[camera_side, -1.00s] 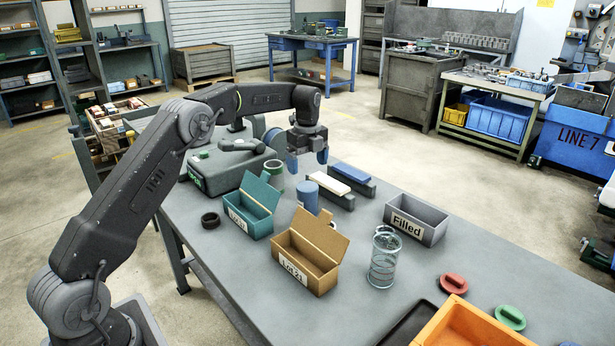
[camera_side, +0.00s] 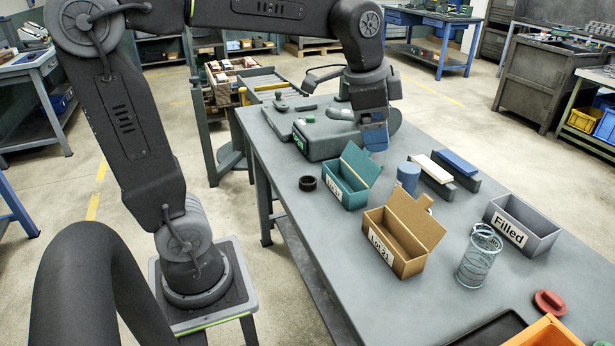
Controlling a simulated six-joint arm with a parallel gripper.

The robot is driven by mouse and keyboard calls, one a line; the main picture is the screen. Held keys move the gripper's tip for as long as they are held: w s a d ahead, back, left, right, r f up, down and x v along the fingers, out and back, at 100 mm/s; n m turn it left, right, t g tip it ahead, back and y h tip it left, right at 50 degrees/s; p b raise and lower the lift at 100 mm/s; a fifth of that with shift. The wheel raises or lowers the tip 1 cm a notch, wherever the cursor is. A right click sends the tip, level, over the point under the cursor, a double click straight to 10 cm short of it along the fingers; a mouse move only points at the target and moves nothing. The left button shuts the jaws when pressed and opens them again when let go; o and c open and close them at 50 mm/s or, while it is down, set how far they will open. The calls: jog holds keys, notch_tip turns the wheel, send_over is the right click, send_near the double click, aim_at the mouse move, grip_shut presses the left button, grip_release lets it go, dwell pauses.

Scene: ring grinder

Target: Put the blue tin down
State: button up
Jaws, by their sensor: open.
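The blue tin (camera_side: 408,177) stands upright on the grey table, behind the open cardboard box and right of the teal box. Its lower part is partly hidden by the cardboard box's lid. My gripper (camera_side: 375,138), with blue fingers, is above and to the left of the tin in the picture, apart from it. It is open, and I see nothing between its fingers.
The teal box (camera_side: 345,188) and the cardboard box (camera_side: 392,245) have raised lids. A wire basket (camera_side: 479,256), a grey "Filled" bin (camera_side: 519,227), a black ring (camera_side: 307,183) and a green machine (camera_side: 322,138) stand around. Two blocks lie right of the tin.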

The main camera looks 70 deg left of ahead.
jog(key=s+d+f+n+t, duration=0.1)
jog(key=s+f+n, duration=0.1)
jog(key=s, duration=0.5)
jog(key=s+d+f+n, duration=0.2)
jog(key=s+f+n, duration=0.1)
jog(key=s, duration=0.4)
jog(key=shift+d+f+n+t, duration=0.25)
jog(key=shift+f+n+t, duration=0.15)
jog(key=shift+n, duration=0.4)
